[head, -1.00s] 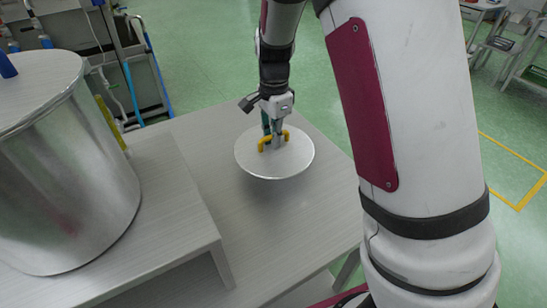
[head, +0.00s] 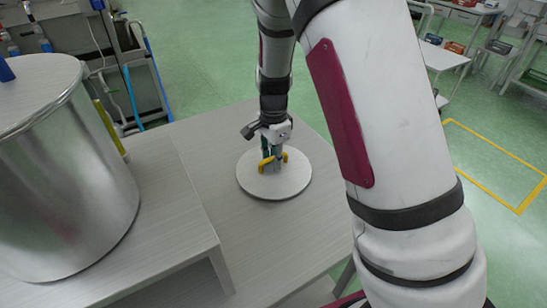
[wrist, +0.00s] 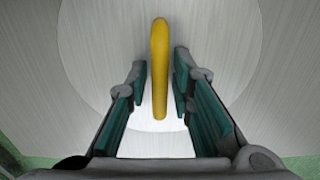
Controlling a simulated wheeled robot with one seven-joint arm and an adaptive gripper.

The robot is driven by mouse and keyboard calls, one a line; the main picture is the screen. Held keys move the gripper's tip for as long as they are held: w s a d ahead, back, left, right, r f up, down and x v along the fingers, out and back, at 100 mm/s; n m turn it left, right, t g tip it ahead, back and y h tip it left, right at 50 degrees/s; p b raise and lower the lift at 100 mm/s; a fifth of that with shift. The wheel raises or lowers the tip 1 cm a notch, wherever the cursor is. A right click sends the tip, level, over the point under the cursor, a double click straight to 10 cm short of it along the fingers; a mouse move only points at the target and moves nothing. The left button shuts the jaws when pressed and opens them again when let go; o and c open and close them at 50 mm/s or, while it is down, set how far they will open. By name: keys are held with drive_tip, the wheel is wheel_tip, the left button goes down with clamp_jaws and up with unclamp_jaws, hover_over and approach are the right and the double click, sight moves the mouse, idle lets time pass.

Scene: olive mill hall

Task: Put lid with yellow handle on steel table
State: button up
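The lid is a round pale metal disc (head: 256,185) with a yellow handle (head: 284,156). It lies flat, apparently resting on the steel table (head: 235,235), near the table's far right side. My gripper (head: 272,160) points down at the handle from above. In the wrist view, the yellow handle (wrist: 159,65) stands between the two teal-padded fingers (wrist: 160,85), with a gap visible on each side. The fingers are open around it and do not appear to touch it. The lid also fills the middle of the wrist view (wrist: 110,75).
A large steel vat (head: 65,190) stands on a raised grey surface left of the lid. A rack with blue parts (head: 140,70) stands behind it. The table around the lid is clear. Green floor with a yellow marking (head: 515,208) lies to the right.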

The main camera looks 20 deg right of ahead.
drive_tip(key=shift+r, duration=0.1)
wheel_tip(320, 180, up, 12)
drive_tip(key=s+r+n+t+y, duration=0.1)
drive_tip(key=s+r+n+t, duration=0.1)
drive_tip(key=s+r+n, duration=0.85)
drive_tip(key=s+r+n+t+h, duration=0.1)
drive_tip(key=s+n, duration=0.4)
drive_tip(key=s, duration=1.2)
drive_tip(key=shift+s+d+t, duration=0.15)
drive_tip(key=shift+s+t, duration=0.15)
drive_tip(key=shift+t, duration=0.3)
